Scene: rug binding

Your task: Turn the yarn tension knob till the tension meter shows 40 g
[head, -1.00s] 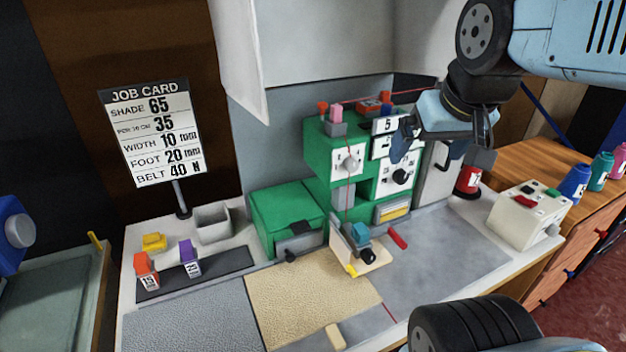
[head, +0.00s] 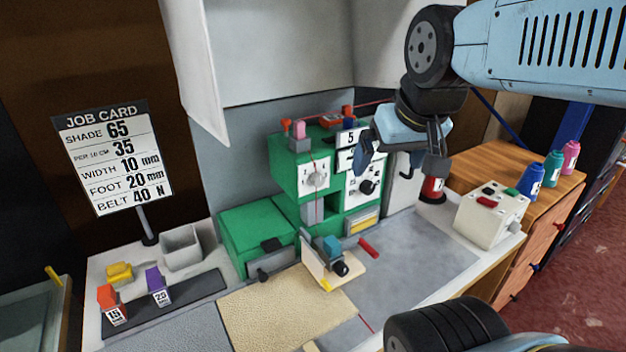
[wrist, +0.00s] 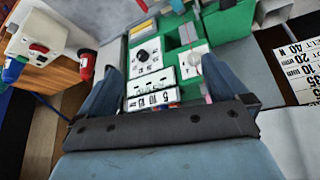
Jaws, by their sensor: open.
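The green machine (head: 284,178) carries a white panel with a pale grey knob (head: 317,179) and, to its right, a panel with a black knob (head: 367,187). Their labels are too small to read, so I cannot tell which sets tension. In the wrist view the black knob (wrist: 143,57), grey knob (wrist: 194,60) and a strip marked 5, 10, 15 (wrist: 152,98) lie between my fingers. The meter reading is not legible. My gripper (head: 402,160) is open and empty, apart from the knobs.
A job card (head: 112,155) stands at the left. A red cone (head: 433,190) and a cream box with buttons (head: 491,215) stand right of the machine. A small blue clamp device (head: 330,255) stands in front. The grey tabletop (head: 410,262) at the right front is mostly clear.

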